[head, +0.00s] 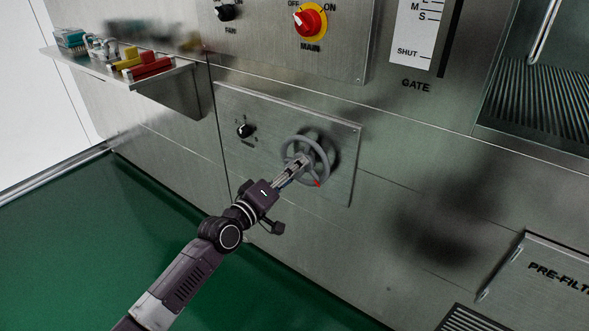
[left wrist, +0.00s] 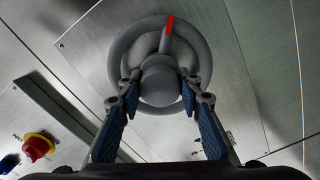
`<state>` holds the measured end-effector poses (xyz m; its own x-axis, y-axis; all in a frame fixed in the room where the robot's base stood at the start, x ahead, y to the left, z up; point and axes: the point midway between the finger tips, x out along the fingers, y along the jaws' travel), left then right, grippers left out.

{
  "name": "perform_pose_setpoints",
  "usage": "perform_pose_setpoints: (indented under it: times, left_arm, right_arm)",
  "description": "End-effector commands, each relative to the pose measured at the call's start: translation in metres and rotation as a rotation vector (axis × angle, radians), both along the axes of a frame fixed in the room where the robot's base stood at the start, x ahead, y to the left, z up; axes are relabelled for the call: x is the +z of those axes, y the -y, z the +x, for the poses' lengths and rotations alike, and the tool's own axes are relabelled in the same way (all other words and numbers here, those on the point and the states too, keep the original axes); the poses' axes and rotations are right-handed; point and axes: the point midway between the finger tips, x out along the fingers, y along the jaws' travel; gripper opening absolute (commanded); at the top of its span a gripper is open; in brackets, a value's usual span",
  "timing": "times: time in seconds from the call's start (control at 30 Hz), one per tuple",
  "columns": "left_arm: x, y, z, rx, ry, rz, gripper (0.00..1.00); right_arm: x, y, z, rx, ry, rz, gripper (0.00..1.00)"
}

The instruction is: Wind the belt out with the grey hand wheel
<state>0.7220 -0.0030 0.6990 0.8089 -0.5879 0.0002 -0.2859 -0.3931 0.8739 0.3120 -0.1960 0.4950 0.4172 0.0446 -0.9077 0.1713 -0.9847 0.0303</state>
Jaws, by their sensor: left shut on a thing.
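The grey hand wheel (head: 324,146) sits on a steel plate on the machine front, with a red mark on its rim at the lower right in the head view. My left gripper (head: 300,165) reaches it from the lower left and is shut on it. In the left wrist view, the wheel (left wrist: 119,55) fills the upper middle, with the red mark at its top. The fingers of my left gripper (left wrist: 160,100) are on either side of the round grey hub at the wheel's middle. The belt cannot be made out. My right gripper is not in view.
A small black knob (head: 244,131) is left of the wheel on the same plate. Above are the red MAIN switch (head: 308,22) and black FAN knob (head: 226,12). A shelf (head: 160,76) with coloured items juts out at the left. The green floor (head: 130,215) is clear.

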Motion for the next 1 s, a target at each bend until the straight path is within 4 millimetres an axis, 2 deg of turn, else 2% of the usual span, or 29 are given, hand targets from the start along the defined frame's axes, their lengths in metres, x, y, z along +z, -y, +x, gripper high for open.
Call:
perform_pose_setpoints:
  times: [0.4,0.97,1.0]
  left_arm:
    - [0.0,0.0,0.0,0.001,-0.11,-0.152,0.0]
    - [0.0,-0.001,0.0,0.001,-0.124,-0.17,0.0]
    - [0.0,-0.001,0.0,0.001,-0.124,-0.17,0.37]
  right_arm:
    - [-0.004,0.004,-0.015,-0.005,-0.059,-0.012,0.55]
    - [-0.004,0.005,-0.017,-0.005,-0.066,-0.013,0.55]
    - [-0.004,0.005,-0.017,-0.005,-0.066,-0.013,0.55]
